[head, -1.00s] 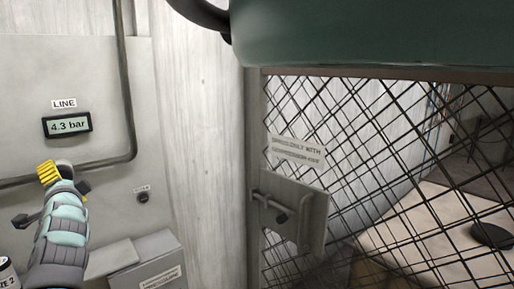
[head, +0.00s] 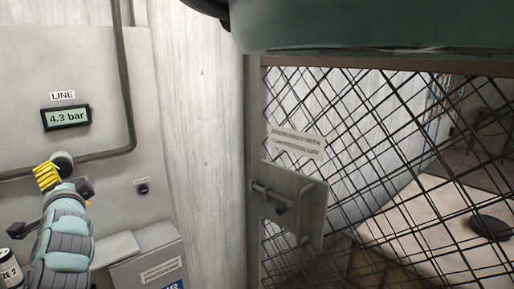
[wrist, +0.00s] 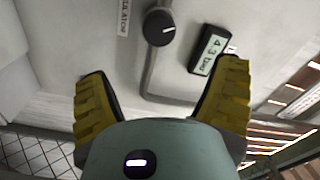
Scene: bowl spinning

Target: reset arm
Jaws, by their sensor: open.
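My gripper (wrist: 165,105) shows in the wrist view with its two yellow ribbed fingers spread wide and nothing between them. Past the fingers is a pale panel with a round dark knob (wrist: 159,27) and the pressure display (wrist: 209,50). In the head view my gripper (head: 47,176) is at the lower left, in front of the panel (head: 30,75) and below the display (head: 66,117), which reads 4.3 bar under a LINE label. A round dark end (head: 62,159) shows just beside the yellow fingers. Whether the fingers touch anything there is hard to tell.
A grey pipe (head: 127,90) runs down the panel. A grey box (head: 150,270) stands below it. To the right is a mesh door (head: 400,170) with a latch plate (head: 289,205). Behind the mesh, a dark round object (head: 490,227) lies on a pale surface.

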